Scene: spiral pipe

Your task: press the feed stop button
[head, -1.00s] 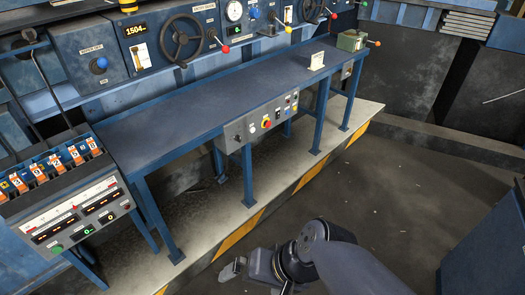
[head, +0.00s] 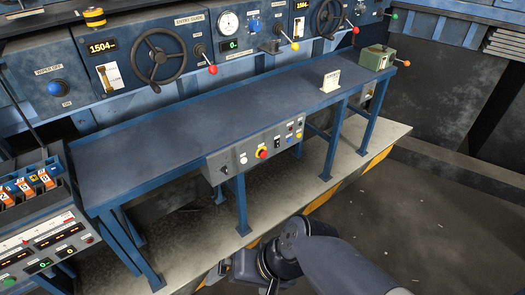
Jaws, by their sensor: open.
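A grey control panel (head: 256,148) hangs on the front edge of a long blue bench. It carries a red button with a yellow surround (head: 263,153), a white button (head: 243,159), a dark knob (head: 224,169) and several smaller controls at its right end. The labels are too small to read, so I cannot tell which is marked feed stop. My gripper (head: 214,272) is at the bottom of the head view, small and partly hidden by my wrist. It is open, below the panel in the picture and apart from it.
The blue bench (head: 200,120) stands on a pale platform with a yellow-black edge. A white sign (head: 330,81) and a green box (head: 376,58) stand on its right part. Another console (head: 45,245) is at left. Handwheels line the back. Open floor (head: 420,225) lies at right.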

